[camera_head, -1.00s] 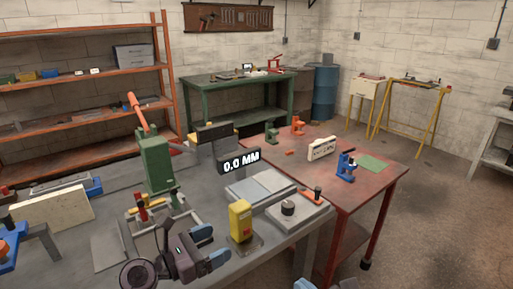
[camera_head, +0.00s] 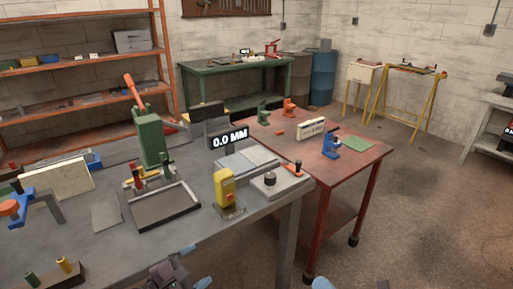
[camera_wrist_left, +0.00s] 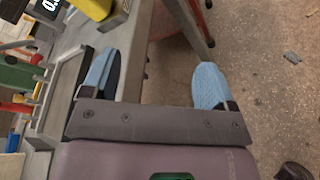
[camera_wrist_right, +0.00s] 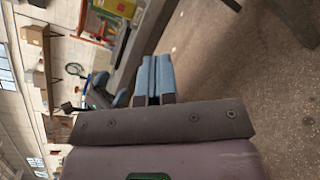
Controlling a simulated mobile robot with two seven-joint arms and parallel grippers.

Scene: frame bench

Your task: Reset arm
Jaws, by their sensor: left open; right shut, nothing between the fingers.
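My left gripper (camera_head: 194,266) is at the bottom of the head view, by the front edge of the grey workbench (camera_head: 235,240). In the left wrist view it (camera_wrist_left: 155,80) is open, with its blue fingers wide apart and nothing between them. My right gripper (camera_wrist_right: 156,78) is shut and empty in the right wrist view, with its blue fingers together and floor beyond. In the head view only a blue tip of it (camera_head: 322,284) shows at the bottom edge. Both grippers are apart from the objects on the bench.
On the bench stand a green press (camera_head: 152,138) with a raised orange lever, a dark-rimmed tray (camera_head: 165,222), a yellow device (camera_head: 225,188) and a display reading 0.0 MM (camera_head: 229,138). A red table (camera_head: 345,172) adjoins at right. Floor at lower right is clear.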

